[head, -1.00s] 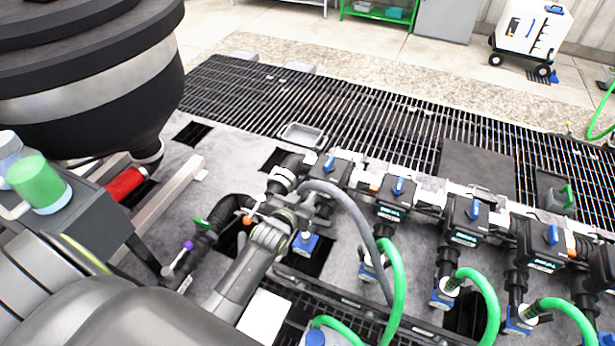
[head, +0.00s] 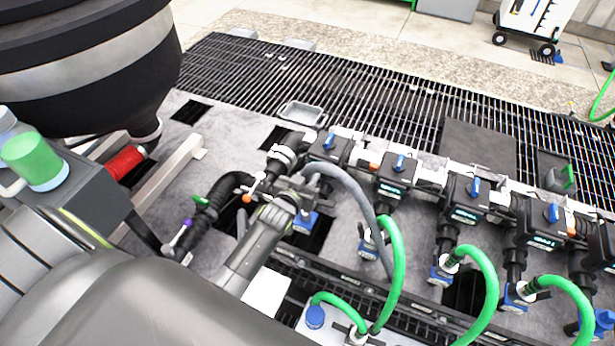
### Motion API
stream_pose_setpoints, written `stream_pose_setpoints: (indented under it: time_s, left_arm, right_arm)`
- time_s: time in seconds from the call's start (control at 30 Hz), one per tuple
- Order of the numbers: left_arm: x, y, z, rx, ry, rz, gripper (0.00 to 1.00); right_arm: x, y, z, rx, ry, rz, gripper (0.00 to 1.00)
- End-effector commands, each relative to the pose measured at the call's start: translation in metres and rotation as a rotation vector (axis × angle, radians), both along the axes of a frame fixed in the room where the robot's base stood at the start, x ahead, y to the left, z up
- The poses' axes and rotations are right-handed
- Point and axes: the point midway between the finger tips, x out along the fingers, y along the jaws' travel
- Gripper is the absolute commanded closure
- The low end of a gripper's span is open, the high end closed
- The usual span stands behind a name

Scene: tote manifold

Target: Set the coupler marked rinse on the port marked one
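My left gripper (head: 297,187) is at the near side of the leftmost valve block (head: 328,148). A grey hose (head: 358,196) arches from beside it down toward the front crate. The fingers and whatever lies between them are too small and covered to make out. A row of dark valve blocks with blue handles runs right, including a second (head: 396,180), a third (head: 468,203) and a fourth (head: 541,232). Their labels are too small to read, so I cannot tell which port is one or which coupler is rinse. Blue tags (head: 305,222) hang below the blocks. My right gripper is not in view.
Green hoses (head: 393,262) loop up to the couplers below the blocks. A black hose with purple and orange levers (head: 205,212) lies left of my arm. A large dark tank (head: 90,70) fills the upper left. A metal tray (head: 302,113) sits behind the row, by open grating (head: 370,100).

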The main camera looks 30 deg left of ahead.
Motion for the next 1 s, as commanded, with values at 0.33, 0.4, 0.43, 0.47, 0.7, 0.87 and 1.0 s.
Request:
stream_pose_setpoints:
  time_s: [0.33,0.4,0.43,0.47,0.7,0.87,1.0]
  left_arm:
    - [0.001,0.0,-0.027,0.0,-0.003,-0.001,1.0]
    - [0.001,0.0,-0.031,0.0,-0.003,-0.001,1.0]
    - [0.001,0.0,-0.033,0.0,-0.003,-0.001,1.0]
    - [0.001,0.0,-0.036,0.0,-0.003,-0.001,1.0]
    - [0.001,0.0,-0.052,0.0,-0.003,-0.001,1.0]
    - [0.001,0.0,-0.063,0.0,-0.003,-0.001,1.0]
    - [0.001,0.0,-0.073,0.0,-0.003,-0.001,1.0]
  right_arm:
    - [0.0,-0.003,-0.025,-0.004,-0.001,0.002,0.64]
    - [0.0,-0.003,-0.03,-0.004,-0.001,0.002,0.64]
    - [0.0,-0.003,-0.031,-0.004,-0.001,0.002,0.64]
    - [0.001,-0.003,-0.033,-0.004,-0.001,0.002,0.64]
    - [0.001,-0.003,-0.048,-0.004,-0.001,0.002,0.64]
    - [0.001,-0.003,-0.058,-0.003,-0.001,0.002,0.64]
    - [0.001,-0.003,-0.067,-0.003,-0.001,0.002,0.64]
